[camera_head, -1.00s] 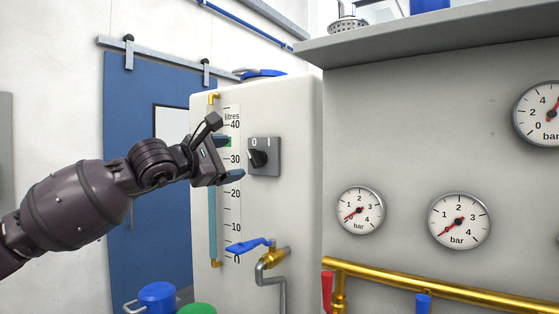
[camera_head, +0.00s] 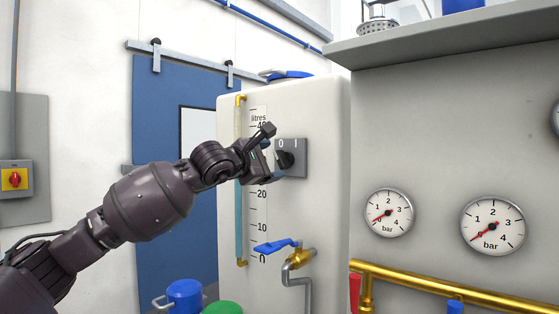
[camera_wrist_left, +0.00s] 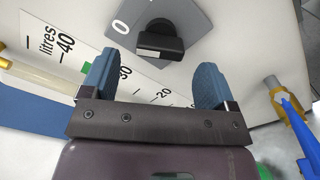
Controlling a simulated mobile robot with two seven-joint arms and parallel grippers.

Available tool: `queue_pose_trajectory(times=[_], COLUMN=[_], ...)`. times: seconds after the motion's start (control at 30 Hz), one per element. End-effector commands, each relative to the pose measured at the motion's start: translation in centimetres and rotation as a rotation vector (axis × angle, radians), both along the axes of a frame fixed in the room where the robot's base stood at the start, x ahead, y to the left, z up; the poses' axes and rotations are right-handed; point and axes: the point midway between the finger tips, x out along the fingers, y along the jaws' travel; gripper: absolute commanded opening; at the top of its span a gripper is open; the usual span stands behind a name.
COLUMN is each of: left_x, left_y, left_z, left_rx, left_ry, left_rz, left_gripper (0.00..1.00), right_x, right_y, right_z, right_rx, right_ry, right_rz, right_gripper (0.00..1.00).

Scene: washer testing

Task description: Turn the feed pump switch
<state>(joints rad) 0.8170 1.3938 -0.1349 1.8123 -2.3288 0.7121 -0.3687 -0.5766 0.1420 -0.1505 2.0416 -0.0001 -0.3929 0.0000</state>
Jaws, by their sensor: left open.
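The feed pump switch is a grey square plate (camera_head: 298,157) with a black knob (camera_head: 286,160) and the marks 0 and I. It is on the front of the white tank. My left gripper (camera_head: 270,163) is just left of the knob, its fingers mostly hidden behind its own body. In the left wrist view, the open blue fingers (camera_wrist_left: 155,82) are apart with nothing between them. The knob (camera_wrist_left: 160,41) is ahead of the gap, and the plate (camera_wrist_left: 195,25) is partly cut off by the top edge. My right gripper is not in view.
The white tank (camera_head: 325,220) carries a litre scale (camera_head: 261,215) behind my arm. A blue-handled tap (camera_head: 277,246) is below the switch. Pressure gauges (camera_head: 388,213) are on the grey panel at right. A red-yellow switch (camera_head: 15,180) is on the left wall.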

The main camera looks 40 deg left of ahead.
Motion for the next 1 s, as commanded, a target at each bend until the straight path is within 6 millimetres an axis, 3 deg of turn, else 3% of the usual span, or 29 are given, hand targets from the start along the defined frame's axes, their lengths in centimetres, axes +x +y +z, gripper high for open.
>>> queue_pose_trajectory(times=[0.33,0.77,1.0], left_x=[3.5,4.2,4.2], left_y=[-0.3,-0.4,-0.4], left_z=[0.1,0.0,0.0], left_rx=[0.0,0.002,0.002], left_ry=[-0.002,-0.001,0.0], left_rz=[-0.001,-0.001,-0.001], left_gripper=[0.81,0.81,0.44], right_x=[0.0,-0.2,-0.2], right_y=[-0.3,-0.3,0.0], right_z=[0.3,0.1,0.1], right_rx=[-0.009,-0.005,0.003], right_ry=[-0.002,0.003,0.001], right_rz=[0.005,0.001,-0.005], right_gripper=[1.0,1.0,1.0])
